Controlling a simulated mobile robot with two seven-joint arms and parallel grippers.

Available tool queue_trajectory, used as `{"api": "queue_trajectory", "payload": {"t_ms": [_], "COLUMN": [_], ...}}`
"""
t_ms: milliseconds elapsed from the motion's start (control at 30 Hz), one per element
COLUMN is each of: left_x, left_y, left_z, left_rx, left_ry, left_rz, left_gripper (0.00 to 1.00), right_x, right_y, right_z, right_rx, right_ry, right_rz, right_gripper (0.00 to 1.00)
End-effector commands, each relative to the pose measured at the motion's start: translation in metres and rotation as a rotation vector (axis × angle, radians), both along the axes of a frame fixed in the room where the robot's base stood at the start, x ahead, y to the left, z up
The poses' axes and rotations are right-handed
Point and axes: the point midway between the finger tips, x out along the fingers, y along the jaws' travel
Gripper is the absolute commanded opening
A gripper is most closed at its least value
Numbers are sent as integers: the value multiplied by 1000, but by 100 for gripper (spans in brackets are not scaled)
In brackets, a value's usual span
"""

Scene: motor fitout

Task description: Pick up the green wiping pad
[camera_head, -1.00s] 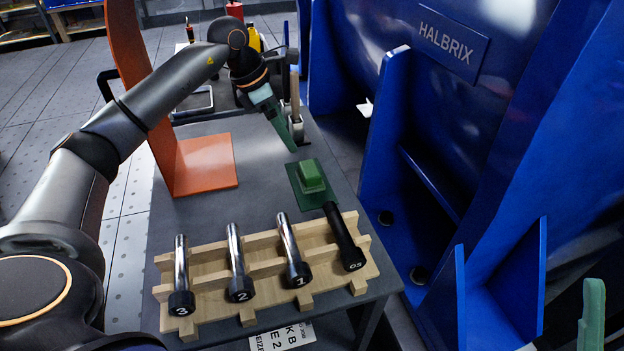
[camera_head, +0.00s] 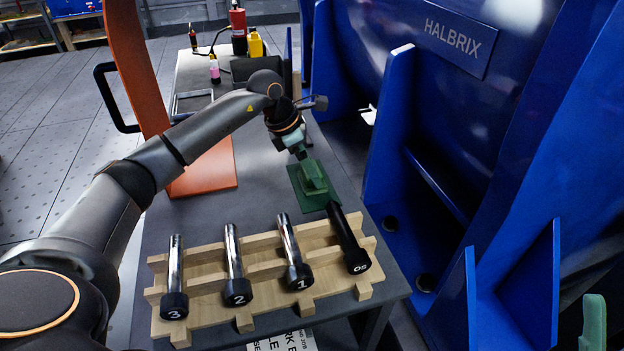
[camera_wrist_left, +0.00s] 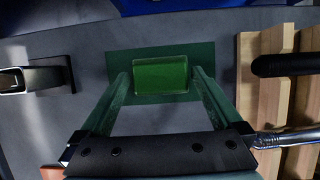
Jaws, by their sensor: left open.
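The green wiping pad (camera_head: 314,176) is a small block on a flat dark green mat (camera_head: 326,204) on the grey table. In the left wrist view the pad (camera_wrist_left: 160,74) lies between the fingertips of my left gripper (camera_wrist_left: 160,76), which is open with a finger on either side. The fingers look apart from the pad's sides. In the head view my left gripper (camera_head: 305,163) points down over the pad and partly hides it. Of my right gripper, only a green finger (camera_head: 593,322) shows at the lower right edge.
A wooden rack (camera_head: 215,310) with numbered dark-ended pins stands in front of the mat. An orange bracket (camera_head: 208,170) is at left. Bottles (camera_head: 255,44) stand at the back of the table (camera_head: 200,215). A blue machine frame (camera_head: 388,150) rises close on the right.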

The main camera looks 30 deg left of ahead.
Motion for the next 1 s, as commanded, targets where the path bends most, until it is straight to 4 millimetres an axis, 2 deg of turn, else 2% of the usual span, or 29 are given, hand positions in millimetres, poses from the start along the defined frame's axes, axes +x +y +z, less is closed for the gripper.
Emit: {"api": "queue_trajectory", "payload": {"t_ms": [100, 700, 1000], "left_x": [0, 0, 0], "left_y": [0, 0, 0], "left_z": [1, 2, 5], "left_rx": [-1, -1, -1], "left_ry": [-1, -2, -3], "left_rz": [0, 0, 0], "left_gripper": [98, 30, 29], "right_x": [0, 0, 0], "right_y": [1, 0, 0], "right_z": [0, 0, 2], "right_rx": [-3, -6, -8], "right_ry": [0, -1, -3], "right_rz": [3, 0, -2], "right_gripper": [52, 52, 52]}}
